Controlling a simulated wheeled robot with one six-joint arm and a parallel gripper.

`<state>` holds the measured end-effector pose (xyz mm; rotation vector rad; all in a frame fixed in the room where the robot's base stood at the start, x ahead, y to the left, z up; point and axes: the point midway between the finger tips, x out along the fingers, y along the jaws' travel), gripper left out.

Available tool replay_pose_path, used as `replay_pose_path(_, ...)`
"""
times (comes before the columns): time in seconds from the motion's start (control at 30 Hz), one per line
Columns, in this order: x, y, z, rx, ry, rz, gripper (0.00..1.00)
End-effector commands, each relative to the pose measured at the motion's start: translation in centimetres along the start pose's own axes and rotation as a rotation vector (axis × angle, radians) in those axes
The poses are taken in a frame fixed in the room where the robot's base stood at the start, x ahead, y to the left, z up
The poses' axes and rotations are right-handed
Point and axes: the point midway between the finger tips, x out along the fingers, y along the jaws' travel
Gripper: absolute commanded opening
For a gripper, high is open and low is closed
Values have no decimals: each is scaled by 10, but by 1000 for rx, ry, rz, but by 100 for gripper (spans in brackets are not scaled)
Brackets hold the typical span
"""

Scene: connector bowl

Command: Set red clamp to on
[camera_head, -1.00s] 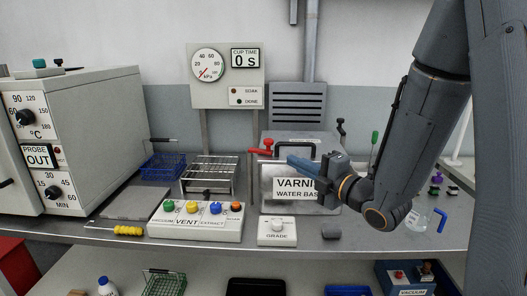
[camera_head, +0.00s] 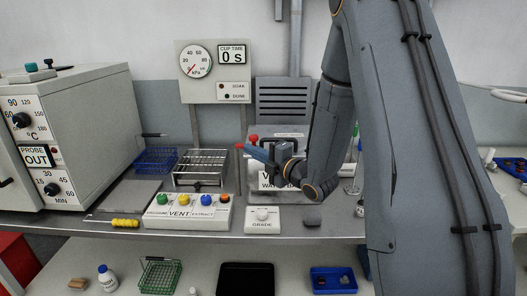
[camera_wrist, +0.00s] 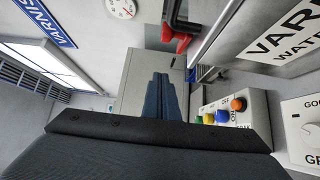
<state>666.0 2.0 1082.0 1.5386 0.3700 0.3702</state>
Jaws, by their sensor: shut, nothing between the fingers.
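The red clamp (camera_head: 253,138) is at the upper left edge of the metal varnish tank (camera_head: 250,172). Its red knob shows above my gripper, and a bit of red shows at the fingertips' left end. The rest of its lever is hidden behind the fingers. In the wrist view the red clamp (camera_wrist: 177,40) is up and to the right of the fingers, apart from them in the picture. My gripper (camera_head: 246,149) has blue fingers pointing left, in front of the tank's upper part. The fingers (camera_wrist: 160,82) are together and empty. I cannot tell whether they touch the clamp.
The vent panel (camera_head: 170,222) with coloured knobs and the grade dial box (camera_head: 276,217) stand in front of the tank. A wire rack (camera_head: 200,167) and a blue basket (camera_head: 155,160) are left of it. The gauge panel (camera_head: 213,88) stands behind.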

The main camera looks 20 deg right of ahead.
Motion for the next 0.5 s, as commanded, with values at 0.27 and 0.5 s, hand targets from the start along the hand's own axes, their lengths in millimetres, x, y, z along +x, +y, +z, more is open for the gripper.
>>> replay_pose_path(0.27,29,2,24,0,-5,0,0)
replay_pose_path(0.5,33,0,40,1,-4,0,0)
